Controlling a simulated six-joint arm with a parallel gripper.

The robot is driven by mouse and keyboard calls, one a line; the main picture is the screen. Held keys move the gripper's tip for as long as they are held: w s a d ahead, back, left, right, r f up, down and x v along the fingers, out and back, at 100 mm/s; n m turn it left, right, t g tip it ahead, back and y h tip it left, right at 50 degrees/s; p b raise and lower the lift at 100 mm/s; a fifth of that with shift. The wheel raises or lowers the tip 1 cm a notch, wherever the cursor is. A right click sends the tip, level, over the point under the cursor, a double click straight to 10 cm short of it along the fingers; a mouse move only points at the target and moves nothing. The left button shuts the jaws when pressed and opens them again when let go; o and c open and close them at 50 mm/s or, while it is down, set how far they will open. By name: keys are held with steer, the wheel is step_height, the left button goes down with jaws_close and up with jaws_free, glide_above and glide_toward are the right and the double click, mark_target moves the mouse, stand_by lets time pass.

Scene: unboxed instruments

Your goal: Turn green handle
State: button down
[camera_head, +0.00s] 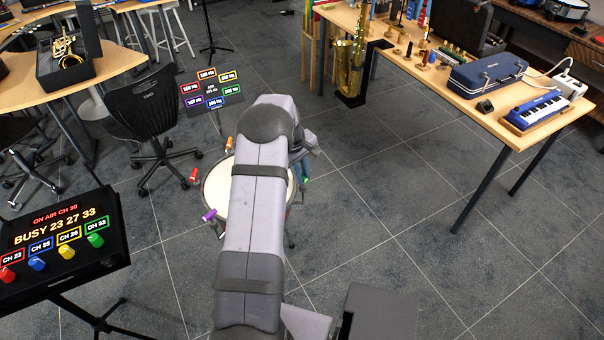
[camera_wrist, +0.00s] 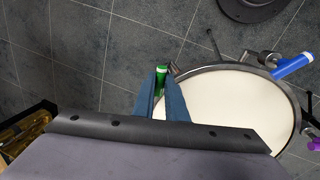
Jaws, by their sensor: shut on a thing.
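A round drum with a pale head (camera_head: 215,187) stands on the floor, partly hidden behind my arm in the head view. It shows large in the wrist view (camera_wrist: 225,105). Coloured handles stick out around its rim. The green handle (camera_wrist: 161,74) is at the rim's upper left in the wrist view. My gripper (camera_wrist: 160,88) has its two blue fingers on either side of this handle and is shut on it. In the head view my gripper is mostly hidden behind my arm, at the drum's right side.
Other handles are purple (camera_head: 209,215), orange (camera_head: 229,143), red (camera_head: 193,175) and blue (camera_wrist: 293,66). A sign with coloured Hz labels (camera_head: 211,92) stands behind the drum. A black panel with coloured knobs (camera_head: 62,245) is at left, a long table (camera_head: 480,105) at right. Floor right of the drum is clear.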

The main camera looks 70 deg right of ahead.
steer(key=c, duration=1.8)
jaws_free()
steer(key=shift+r, duration=0.15)
step_height(320, 180, up, 7)
steer(key=a+b, duration=0.1)
steer(key=b, duration=0.1)
steer(key=shift+w, duration=0.4)
steer(key=shift+a, duration=0.1)
steer(key=w+a+r+n+t, duration=0.1)
steer(key=w+a+r+n, duration=0.1)
steer(key=w+a, duration=0.9)
steer(key=w+a+r+n, duration=0.1)
steer(key=w+a+r, duration=0.1)
steer(key=w+a, duration=0.95)
steer(key=s+a+n+y, duration=0.1)
steer(key=s+a+n, duration=0.15)
steer(key=a, duration=1.55)
steer(key=s+a+f+n, duration=0.1)
steer(key=s+a, duration=0.6)
steer(key=a, duration=0.5)
steer(key=shift+s+a+f+y, duration=0.35)
steer(key=shift+s+a+y, duration=0.05)
